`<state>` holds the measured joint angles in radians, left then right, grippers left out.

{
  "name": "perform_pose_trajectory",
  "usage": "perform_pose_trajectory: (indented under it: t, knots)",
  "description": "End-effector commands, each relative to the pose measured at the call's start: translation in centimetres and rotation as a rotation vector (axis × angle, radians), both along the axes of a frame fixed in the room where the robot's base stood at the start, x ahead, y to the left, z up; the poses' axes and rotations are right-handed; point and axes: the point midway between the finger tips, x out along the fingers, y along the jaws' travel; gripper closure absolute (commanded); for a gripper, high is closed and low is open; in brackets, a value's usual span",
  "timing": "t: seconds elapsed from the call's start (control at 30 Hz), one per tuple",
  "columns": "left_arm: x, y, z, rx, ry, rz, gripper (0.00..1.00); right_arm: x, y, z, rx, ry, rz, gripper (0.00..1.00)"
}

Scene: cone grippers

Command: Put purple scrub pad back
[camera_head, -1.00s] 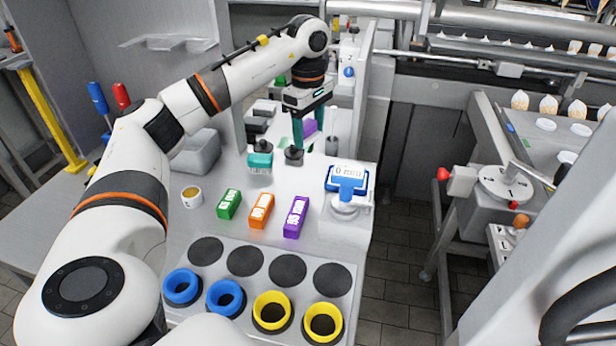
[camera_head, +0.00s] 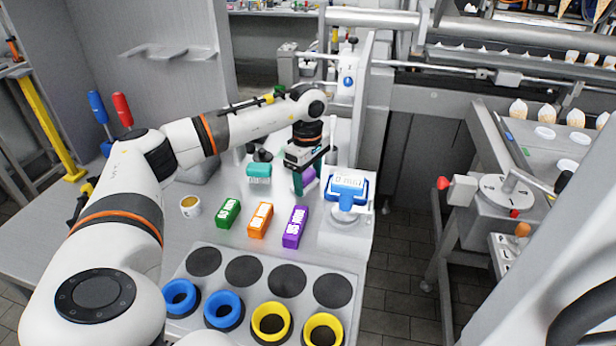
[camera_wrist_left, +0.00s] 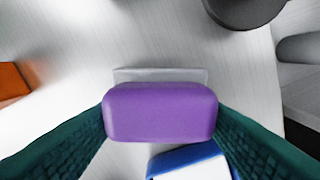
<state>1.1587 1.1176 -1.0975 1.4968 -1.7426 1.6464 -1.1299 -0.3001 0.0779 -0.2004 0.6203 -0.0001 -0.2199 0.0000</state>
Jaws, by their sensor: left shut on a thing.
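The purple scrub pad (camera_head: 309,180) is a small rounded block, held between the green fingers of my left gripper (camera_head: 303,181). In the left wrist view the purple pad (camera_wrist_left: 160,112) sits squarely between both fingers, with a pale grey strip along its far edge. In the head view the pad is partly hidden by a finger. It is over the metal counter (camera_head: 225,180), behind the purple labelled block (camera_head: 295,227) and left of the blue-topped device (camera_head: 346,189). I cannot tell whether it touches the counter. My right gripper is not in view.
Green (camera_head: 228,213) and orange (camera_head: 260,220) labelled blocks stand left of the purple one. A teal item (camera_head: 259,171) stands left of the gripper. A cup (camera_head: 190,206) is further left. Blue (camera_head: 180,298) and yellow (camera_head: 271,323) rings sit at the front.

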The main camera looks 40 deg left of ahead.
Motion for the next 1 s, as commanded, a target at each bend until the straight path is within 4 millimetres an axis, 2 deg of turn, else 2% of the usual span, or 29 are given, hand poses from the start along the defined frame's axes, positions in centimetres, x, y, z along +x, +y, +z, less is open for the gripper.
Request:
perform_pose_trajectory:
  t: [0.2, 0.23, 0.33, 0.6, 0.73, 0.87, 1.0]
  knots:
    - [0.0, 0.0, -0.3, 0.000, 0.000, 0.000, 0.66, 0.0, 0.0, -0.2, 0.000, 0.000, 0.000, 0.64]
    - [0.0, 0.0, -0.2, 0.000, -0.001, 0.000, 0.36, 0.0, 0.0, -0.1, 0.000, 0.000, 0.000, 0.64]
    - [0.0, 0.0, -0.2, 0.000, 0.000, 0.000, 0.20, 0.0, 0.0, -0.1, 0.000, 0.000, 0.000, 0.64]
    - [0.0, 0.0, -0.1, 0.000, -0.001, 0.000, 0.19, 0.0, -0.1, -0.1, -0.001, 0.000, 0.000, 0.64]
    - [0.1, 0.0, 0.7, -0.001, -0.003, 0.000, 0.19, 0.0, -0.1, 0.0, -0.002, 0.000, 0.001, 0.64]
    - [0.1, 0.0, 2.8, 0.000, -0.006, 0.000, 0.19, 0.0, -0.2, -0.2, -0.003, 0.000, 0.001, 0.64]
    - [0.1, 0.1, 5.9, 0.000, -0.006, 0.000, 0.19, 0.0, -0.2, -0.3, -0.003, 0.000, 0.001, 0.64]
